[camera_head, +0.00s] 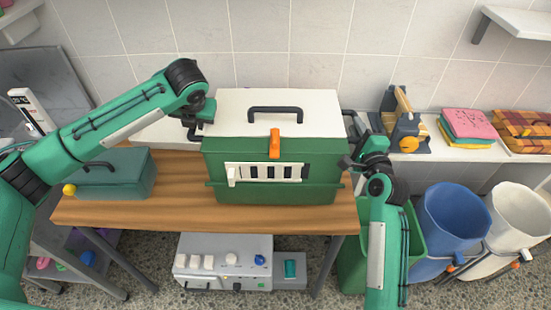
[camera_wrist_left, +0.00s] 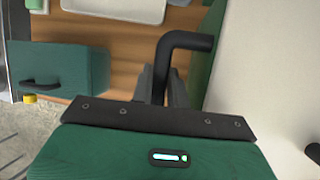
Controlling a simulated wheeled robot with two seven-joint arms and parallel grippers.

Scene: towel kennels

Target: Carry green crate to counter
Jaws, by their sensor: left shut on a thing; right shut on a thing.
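The green crate (camera_head: 222,190) has a white lid (camera_head: 310,100) with a black handle, an orange latch (camera_head: 275,142) and a barred white front window. It is upright over the wooden table; I cannot tell whether its bottom touches the top. My left gripper (camera_head: 202,124) is shut on the black side handle at the crate's left. The left wrist view shows that bent black handle (camera_wrist_left: 186,40) between the fingers (camera_wrist_left: 164,88). My right gripper (camera_head: 351,160) is at the crate's right side, shut on its side handle, which is mostly hidden by the gripper.
A teal box (camera_head: 125,176) sits on the left of the wooden table (camera_head: 180,205). A white counter (camera_head: 445,152) along the wall holds a clamp-like device (camera_head: 405,128) and folded towels (camera_head: 467,125). Blue (camera_head: 452,215) and white (camera_head: 515,215) bins stand at the right. A control box (camera_head: 225,262) is below the table.

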